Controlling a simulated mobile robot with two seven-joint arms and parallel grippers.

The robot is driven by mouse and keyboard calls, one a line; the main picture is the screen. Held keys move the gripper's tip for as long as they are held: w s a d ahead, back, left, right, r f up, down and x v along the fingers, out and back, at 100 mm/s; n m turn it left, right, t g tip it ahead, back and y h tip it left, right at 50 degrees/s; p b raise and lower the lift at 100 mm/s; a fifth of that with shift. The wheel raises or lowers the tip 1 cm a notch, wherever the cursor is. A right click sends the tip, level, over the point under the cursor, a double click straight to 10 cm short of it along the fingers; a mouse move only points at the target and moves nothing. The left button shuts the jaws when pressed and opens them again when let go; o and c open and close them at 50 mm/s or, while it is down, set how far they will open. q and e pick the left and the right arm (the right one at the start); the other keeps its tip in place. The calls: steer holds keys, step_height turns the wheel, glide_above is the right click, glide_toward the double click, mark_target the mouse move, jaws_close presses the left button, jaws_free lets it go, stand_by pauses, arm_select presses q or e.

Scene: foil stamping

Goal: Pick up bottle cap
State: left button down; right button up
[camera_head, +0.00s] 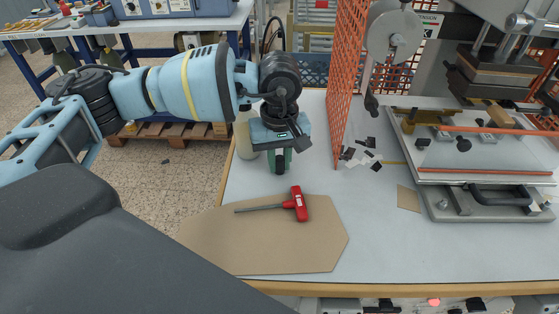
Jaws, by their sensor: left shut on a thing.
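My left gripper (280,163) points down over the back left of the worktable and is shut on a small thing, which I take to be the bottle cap. The gripper body and dark fingers mostly hide the cap, so its shape does not show. A green thing (288,157) shows around the fingers; I cannot tell whether it is part of a bottle. A cream cylindrical container (245,138) stands just left of the gripper, partly behind it. My right gripper is not in view.
A red-handled hex key (298,204) lies on a brown board (270,250) in front. An orange mesh guard (347,90) rises right of the gripper. Dark and white scraps (364,156) lie beside it. The stamping press (485,150) fills the right. The grey tabletop (385,250) is clear at front right.

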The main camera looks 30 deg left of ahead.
mark_target(280, 157)
arm_select(q)
steer(key=shift+r, duration=0.5)
step_height(280, 157, up, 2)
steer(key=shift+r+b, duration=0.2)
steer(key=shift+b, duration=0.1)
steer(key=s, duration=0.5)
steer(key=s+r, duration=0.1)
steer(key=s, duration=0.4)
steer(key=s+a, duration=0.1)
steer(key=s, duration=0.5)
steer(key=shift+a+r+b, duration=0.1)
steer(key=shift+r+b, duration=0.1)
steer(key=shift+b, duration=0.2)
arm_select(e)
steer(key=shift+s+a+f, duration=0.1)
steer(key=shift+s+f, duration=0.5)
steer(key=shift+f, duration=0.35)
